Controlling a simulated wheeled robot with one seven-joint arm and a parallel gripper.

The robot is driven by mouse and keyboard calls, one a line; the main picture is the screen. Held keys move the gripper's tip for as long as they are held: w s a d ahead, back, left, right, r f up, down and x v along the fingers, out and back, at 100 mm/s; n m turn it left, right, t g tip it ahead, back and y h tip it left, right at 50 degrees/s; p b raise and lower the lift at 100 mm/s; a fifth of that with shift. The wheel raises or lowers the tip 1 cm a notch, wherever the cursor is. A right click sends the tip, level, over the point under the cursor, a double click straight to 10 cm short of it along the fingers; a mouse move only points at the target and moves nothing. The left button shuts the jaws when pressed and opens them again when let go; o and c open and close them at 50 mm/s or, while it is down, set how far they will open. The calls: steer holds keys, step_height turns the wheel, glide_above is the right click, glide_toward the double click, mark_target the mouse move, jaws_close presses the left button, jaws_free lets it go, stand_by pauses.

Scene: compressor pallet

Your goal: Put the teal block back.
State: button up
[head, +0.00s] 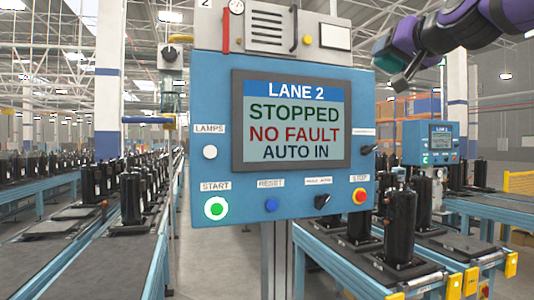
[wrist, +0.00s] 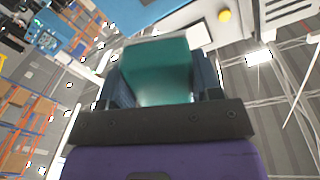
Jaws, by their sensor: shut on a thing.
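The teal block (wrist: 158,68) sits between the two dark fingers of my gripper (wrist: 160,78) in the wrist view, which is shut on it. In the head view my gripper (head: 394,64) is at the upper right, raised in front of the upper right corner of the blue control panel (head: 215,105). A teal face of the block (head: 386,50) shows there, partly hidden by my gripper. I cannot tell from these frames where the block's own place is.
The panel screen (head: 291,120) reads LANE 2, STOPPED, NO FAULT, AUTO IN. Below it are a lit green start button (head: 215,208), a blue reset button (head: 271,204), a selector (head: 322,202) and a red stop button (head: 360,196). Conveyors with black compressors (head: 400,212) flank the panel.

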steer(key=w+d+f+m+h, duration=0.1)
steer(key=w+f, duration=0.4)
steer(key=f, duration=1.5)
steer(key=w+d+f+m+h, duration=0.1)
steer(key=w+f+m+h, duration=0.2)
steer(key=f, duration=1.8)
steer(key=w+d+f+m+h, duration=0.1)
steer(key=w+f+h, duration=0.3)
steer(key=f, duration=1.6)
steer(key=w+d, duration=0.1)
steer(key=w, duration=0.1)
steer(key=shift+w+f+m+h, duration=0.15)
steer(key=shift+w+m+h, duration=0.15)
steer(key=shift+w+m, duration=0.1)
